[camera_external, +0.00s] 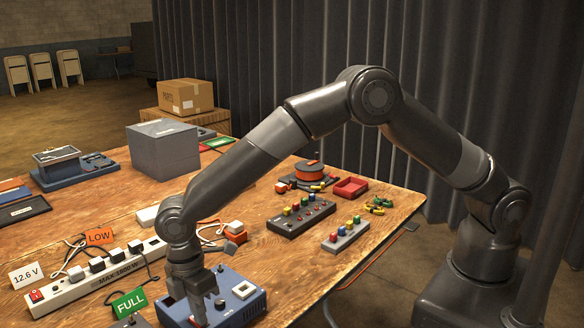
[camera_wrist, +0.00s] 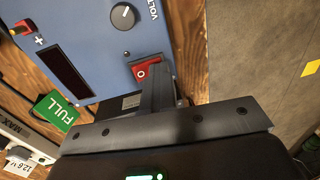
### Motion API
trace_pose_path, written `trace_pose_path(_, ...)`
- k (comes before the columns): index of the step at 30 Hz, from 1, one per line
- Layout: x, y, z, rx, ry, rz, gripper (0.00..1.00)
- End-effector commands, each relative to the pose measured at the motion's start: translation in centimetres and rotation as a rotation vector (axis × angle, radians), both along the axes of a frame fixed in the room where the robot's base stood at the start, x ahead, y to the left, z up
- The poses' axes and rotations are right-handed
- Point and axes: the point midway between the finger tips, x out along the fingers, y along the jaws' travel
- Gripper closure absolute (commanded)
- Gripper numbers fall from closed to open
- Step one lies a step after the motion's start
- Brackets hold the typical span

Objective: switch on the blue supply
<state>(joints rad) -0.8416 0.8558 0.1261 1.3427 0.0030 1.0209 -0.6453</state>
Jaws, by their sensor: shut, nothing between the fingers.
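The blue supply (camera_external: 250,308) sits near the table's front edge in the external view, partly hidden behind my gripper (camera_external: 196,297). The fingers hide part of the switch's surroundings.
A white power strip (camera_external: 100,277) with several plugs lies to the left, beside a green FULL card (camera_external: 129,303) and an orange LOW card (camera_external: 100,237). Two button boxes (camera_external: 301,218) (camera_external: 346,234) stand to the right. Bare wood lies between them and the supply.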

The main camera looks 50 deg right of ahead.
Motion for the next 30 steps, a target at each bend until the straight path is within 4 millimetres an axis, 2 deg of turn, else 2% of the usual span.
trace_pose_path(8,1.4,-0.1,0.1,-0.001,-0.002,-0.003,1.0)
trace_pose_path(20,1.5,0.0,0.6,0.001,-0.002,-0.001,1.0)
trace_pose_path(26,1.9,0.0,3.4,0.004,-0.004,-0.002,1.0)
trace_pose_path(30,2.3,0.0,6.7,0.003,-0.005,-0.001,1.0)
